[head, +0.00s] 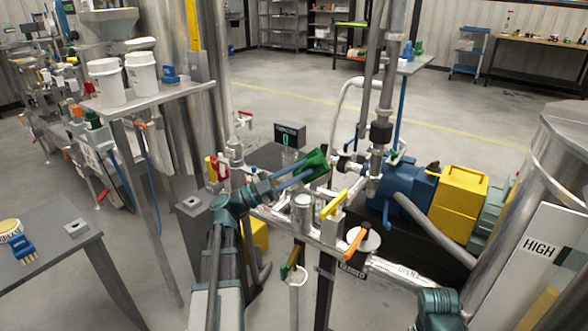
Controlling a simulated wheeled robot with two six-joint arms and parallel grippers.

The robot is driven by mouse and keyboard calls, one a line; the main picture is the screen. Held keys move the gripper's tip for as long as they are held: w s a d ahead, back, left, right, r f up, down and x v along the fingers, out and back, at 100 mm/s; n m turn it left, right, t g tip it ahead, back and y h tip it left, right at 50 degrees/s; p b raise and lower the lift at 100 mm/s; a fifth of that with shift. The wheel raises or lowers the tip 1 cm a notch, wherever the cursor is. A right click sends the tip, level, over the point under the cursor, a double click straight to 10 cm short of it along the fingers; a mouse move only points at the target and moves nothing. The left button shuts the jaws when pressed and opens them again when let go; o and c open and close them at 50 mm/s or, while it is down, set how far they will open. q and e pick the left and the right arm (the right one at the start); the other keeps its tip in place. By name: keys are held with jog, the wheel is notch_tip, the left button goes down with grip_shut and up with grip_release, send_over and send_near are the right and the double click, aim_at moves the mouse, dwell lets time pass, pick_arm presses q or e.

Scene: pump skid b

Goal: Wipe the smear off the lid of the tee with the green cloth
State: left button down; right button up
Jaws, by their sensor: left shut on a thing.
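My left gripper (303,174) reaches in over the pipework from the lower left. Its blue fingers are shut on the green cloth (317,161), which it holds up in the air. A short upright metal cylinder with a round top (303,201), which looks like the tee with its lid, stands in the pipe run below and near the cloth. The cloth appears apart from it. I cannot make out a smear on the lid at this size. A teal link of my right arm shows at the bottom right; its gripper is out of the picture.
A yellow lever (334,204) and an orange-handled valve (356,240) stand right of the cylinder. A blue pump (405,190) with a yellow guard (458,200) is farther right. A shelf with white buckets (107,82) is at the left. A large tank fills the right edge.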

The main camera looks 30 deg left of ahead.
pick_arm(q)
jog(key=shift+s+d, duration=0.1)
jog(key=shift+d, duration=0.9)
jog(key=shift+s+d, duration=0.1)
jog(key=shift+d, duration=0.05)
jog(key=shift+s+r, duration=0.1)
jog(key=shift+s, duration=0.05)
jog(key=s, duration=0.1)
jog(key=s+r+p, duration=0.1)
jog(key=s, duration=0.1)
jog(key=s+p, duration=0.1)
jog(key=s, duration=0.1)
jog(key=shift+a+r, duration=0.4)
jog(key=shift+s+a+r+p, duration=0.1)
jog(key=shift+s+r+p, duration=0.2)
jog(key=shift+s, duration=0.4)
jog(key=shift+s+r+p, duration=0.2)
jog(key=shift+s+p, duration=0.05)
jog(key=shift+s, duration=0.45)
